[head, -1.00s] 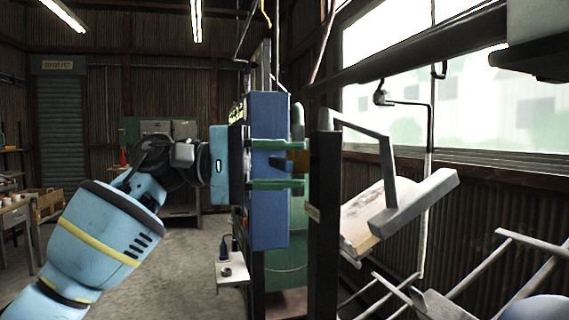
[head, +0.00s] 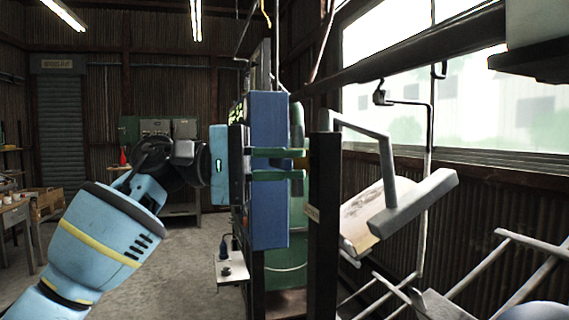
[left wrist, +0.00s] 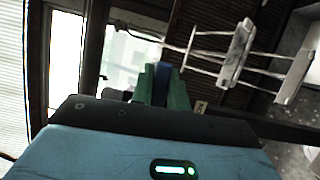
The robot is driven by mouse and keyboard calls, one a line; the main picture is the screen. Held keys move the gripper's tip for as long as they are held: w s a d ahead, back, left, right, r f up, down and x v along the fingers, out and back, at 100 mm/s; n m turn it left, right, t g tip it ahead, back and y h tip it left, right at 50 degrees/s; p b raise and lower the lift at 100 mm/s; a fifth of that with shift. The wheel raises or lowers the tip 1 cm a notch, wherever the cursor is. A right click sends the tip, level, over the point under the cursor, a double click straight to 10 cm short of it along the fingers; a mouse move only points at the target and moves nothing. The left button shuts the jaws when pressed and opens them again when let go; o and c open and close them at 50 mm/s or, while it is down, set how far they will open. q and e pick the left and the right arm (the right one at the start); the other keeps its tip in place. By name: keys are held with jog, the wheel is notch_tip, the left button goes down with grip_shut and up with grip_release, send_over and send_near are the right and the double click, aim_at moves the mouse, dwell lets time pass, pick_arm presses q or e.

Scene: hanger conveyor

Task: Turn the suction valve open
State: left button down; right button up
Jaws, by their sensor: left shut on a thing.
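My left gripper (head: 303,164) reaches in from the left in front of a tall blue cabinet (head: 268,220). Its two green fingers are shut on the suction valve's handle. How far the valve is turned cannot be told. My right gripper is out of view.
A dark upright post (head: 322,220) stands just right of the fingertips. Beyond it a grey angled frame (head: 415,205) and pale rails (head: 530,255) fill the right side. A small white shelf (head: 230,268) sits low beside the cabinet. Open floor lies at left.

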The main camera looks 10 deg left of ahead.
pick_arm(q)
jog(key=shift+r+n+h+p, duration=0.4)
jog(key=shift+r+n+p, duration=0.25)
jog(key=shift+n, duration=0.25)
jog(key=n, duration=0.1)
jog(key=r+n+h+p, duration=0.1)
jog(key=n, duration=0.1)
jog(key=shift+w+a+r+t, duration=0.15)
jog(key=shift+w+r+t, duration=0.05)
jog(key=shift+w+t, duration=0.1)
jog(key=shift+w+a+r+n+t+h+p, duration=0.1)
jog(key=shift+w+r+n+t+h+p, duration=0.15)
jog(key=shift+n, duration=0.25)
jog(key=shift+r+n+t+h+p, duration=0.15)
jog(key=shift+n+p, duration=0.15)
jog(key=shift+n, duration=0.2)
jog(key=shift+f, duration=0.1)
jog(key=c, duration=1.4)
grip_release()
jog(key=shift+o, duration=0.2)
